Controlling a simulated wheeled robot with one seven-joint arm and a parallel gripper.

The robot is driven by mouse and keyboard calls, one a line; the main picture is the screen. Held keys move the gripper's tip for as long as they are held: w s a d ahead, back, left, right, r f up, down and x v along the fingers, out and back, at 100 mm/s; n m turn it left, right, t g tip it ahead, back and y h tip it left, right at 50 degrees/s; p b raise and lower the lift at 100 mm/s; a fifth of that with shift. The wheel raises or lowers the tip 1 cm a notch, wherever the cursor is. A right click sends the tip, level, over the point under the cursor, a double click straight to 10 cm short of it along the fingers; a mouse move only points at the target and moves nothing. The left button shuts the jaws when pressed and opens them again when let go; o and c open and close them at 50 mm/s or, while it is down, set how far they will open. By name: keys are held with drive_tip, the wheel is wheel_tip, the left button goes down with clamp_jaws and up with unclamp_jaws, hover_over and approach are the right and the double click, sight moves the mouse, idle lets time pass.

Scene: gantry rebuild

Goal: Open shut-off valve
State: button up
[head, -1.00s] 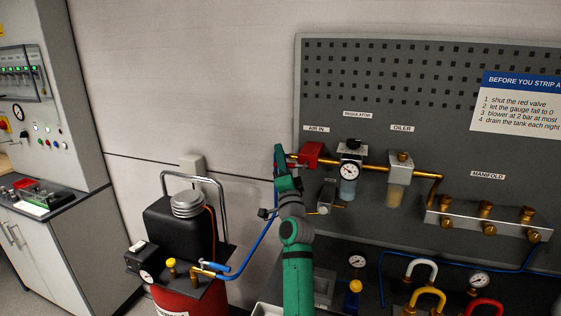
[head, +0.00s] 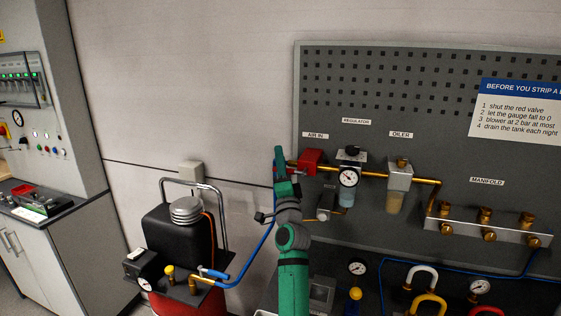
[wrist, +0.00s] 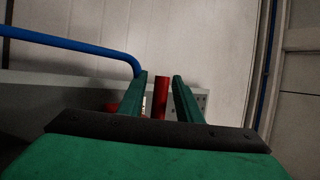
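The shut-off valve (head: 311,161) is a red block on the brass pipe under the AIR IN label, at the board's left edge. My green gripper (head: 280,155) is at the pipe's left end, just left of the valve. In the wrist view my gripper (wrist: 160,80) has its two fingers apart. An upright red bar, seemingly the valve's lever (wrist: 161,98), shows between them, with a gap on each side. Whether either finger touches it I cannot tell. More red shows low beside the left finger. In the head view my gripper hides the pipe's end.
A regulator with gauge (head: 348,177) and an oiler (head: 398,177) follow along the pipe, then a manifold (head: 487,225). A blue hose (head: 250,257) runs from the compressor (head: 180,235) towards my gripper; it also passes at left in the wrist view (wrist: 70,40).

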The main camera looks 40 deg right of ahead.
drive_tip(key=v, duration=1.1)
